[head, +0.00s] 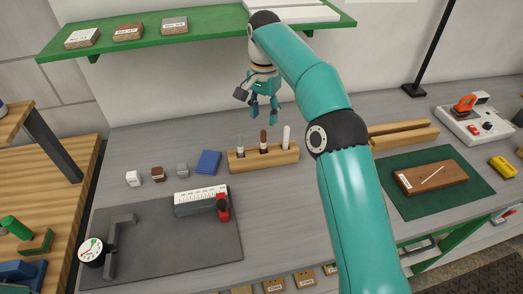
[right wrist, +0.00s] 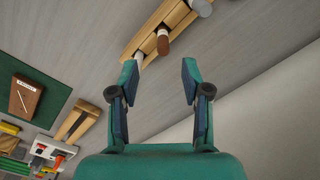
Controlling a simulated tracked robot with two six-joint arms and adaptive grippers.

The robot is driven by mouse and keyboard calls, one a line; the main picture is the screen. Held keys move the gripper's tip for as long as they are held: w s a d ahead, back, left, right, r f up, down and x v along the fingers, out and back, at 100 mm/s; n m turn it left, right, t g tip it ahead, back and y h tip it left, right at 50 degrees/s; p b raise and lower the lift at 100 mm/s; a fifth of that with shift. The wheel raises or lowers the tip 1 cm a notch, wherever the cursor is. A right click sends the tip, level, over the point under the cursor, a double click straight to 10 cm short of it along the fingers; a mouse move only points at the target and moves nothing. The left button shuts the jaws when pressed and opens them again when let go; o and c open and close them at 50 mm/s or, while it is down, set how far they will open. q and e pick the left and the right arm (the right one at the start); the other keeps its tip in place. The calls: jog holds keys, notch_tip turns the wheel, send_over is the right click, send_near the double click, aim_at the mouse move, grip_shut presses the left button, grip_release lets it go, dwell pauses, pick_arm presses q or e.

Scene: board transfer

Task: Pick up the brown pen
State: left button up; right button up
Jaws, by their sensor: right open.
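The brown pen (head: 263,137) stands upright in the middle of a wooden pen holder (head: 270,158) on the grey bench, with a grey-and-dark pen (head: 240,141) to its left and a white pen (head: 286,135) to its right. My right gripper (head: 264,110) is open and empty, pointing down above and slightly behind the holder. In the right wrist view the brown pen's end (right wrist: 163,44) shows beyond the open fingers (right wrist: 160,74), apart from them. My left gripper is not in view.
A green shelf (head: 180,48) with several labelled blocks hangs on the wall at the back. A dark mat (head: 215,250) with a ruler-marked block lies in front left. A green mat (head: 400,205) with a brown board (head: 445,176) lies to the right.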

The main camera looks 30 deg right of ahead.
aim_at(263, 141)
notch_tip(263, 141, down, 6)
jog(key=shift+f+b, duration=0.1)
jog(key=shift+b, duration=0.3)
jog(key=shift+w+d+f+p, duration=0.1)
jog(key=shift+w+f+p, duration=0.15)
jog(key=shift+f, duration=1.05)
jog(key=shift+w+f+p, duration=0.1)
jog(key=shift+f+p, duration=0.1)
jog(key=shift+f, duration=1.1)
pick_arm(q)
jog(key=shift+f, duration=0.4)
pick_arm(e)
jog(key=shift+c, duration=0.4)
grip_shut()
jog(key=shift+r, duration=0.1)
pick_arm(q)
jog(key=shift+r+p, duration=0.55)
pick_arm(e)
notch_tip(263, 141, up, 10)
jog(key=shift+f, duration=0.1)
